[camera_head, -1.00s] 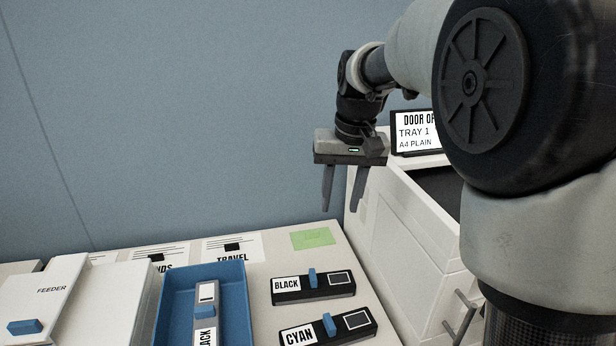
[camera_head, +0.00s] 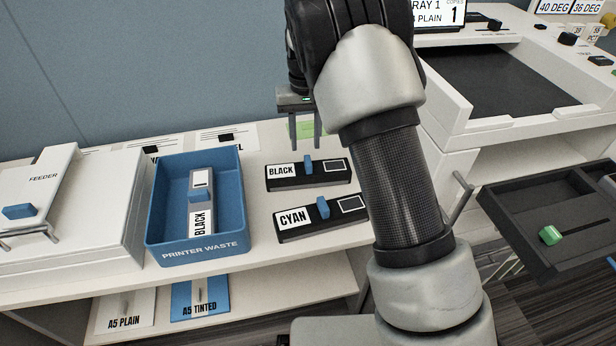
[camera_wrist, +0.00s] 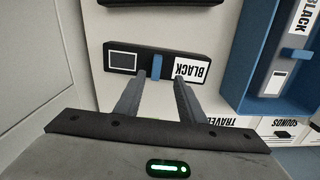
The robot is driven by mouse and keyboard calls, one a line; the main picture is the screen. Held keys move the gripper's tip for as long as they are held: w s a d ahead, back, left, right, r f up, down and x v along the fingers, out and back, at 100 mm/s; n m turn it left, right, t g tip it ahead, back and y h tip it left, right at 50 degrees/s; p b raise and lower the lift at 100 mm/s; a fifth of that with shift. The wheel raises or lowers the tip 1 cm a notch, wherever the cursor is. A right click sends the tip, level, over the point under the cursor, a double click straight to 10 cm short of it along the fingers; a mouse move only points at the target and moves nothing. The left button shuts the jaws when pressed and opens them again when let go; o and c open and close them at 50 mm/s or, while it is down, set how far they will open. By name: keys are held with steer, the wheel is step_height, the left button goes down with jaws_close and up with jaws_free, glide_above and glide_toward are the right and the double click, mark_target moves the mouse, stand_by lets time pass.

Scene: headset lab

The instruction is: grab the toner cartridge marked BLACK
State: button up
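A dark toner cartridge marked BLACK (camera_head: 325,178), with a blue tab on top, lies flat on the white worktop. It also shows upside down in the wrist view (camera_wrist: 124,61). A grey cartridge marked BLACK (camera_head: 200,215) lies in the blue bin labelled PRINTER WASTE (camera_head: 160,240). My gripper (camera_head: 306,146) is open and empty, just behind and apparently above the dark BLACK cartridge. In the wrist view my fingers (camera_wrist: 161,76) point at it, with its blue tab (camera_wrist: 157,66) between the fingertips. I cannot tell the exact height gap.
A dark CYAN cartridge (camera_head: 300,221) lies just in front of the BLACK one. The feeder (camera_head: 50,210) stands left of the bin. A white machine with an open dark tray (camera_head: 500,80) stands at right. A dark drawer (camera_head: 520,215) with a green-tabbed item is below it.

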mark_target(308, 160)
steer(key=shift+w+d+f+b, duration=0.1)
steer(key=shift+f+b, duration=0.15)
steer(key=shift+f, duration=0.9)
steer(key=shift+s+d+f+b, duration=0.1)
steer(key=shift+d+f+b, duration=0.1)
steer(key=shift+f, duration=0.9)
steer(key=shift+w+d+f+b, duration=0.1)
steer(key=shift+f+b, duration=0.15)
steer(key=shift+f, duration=0.9)
jaws_close()
steer(key=shift+r, duration=0.1)
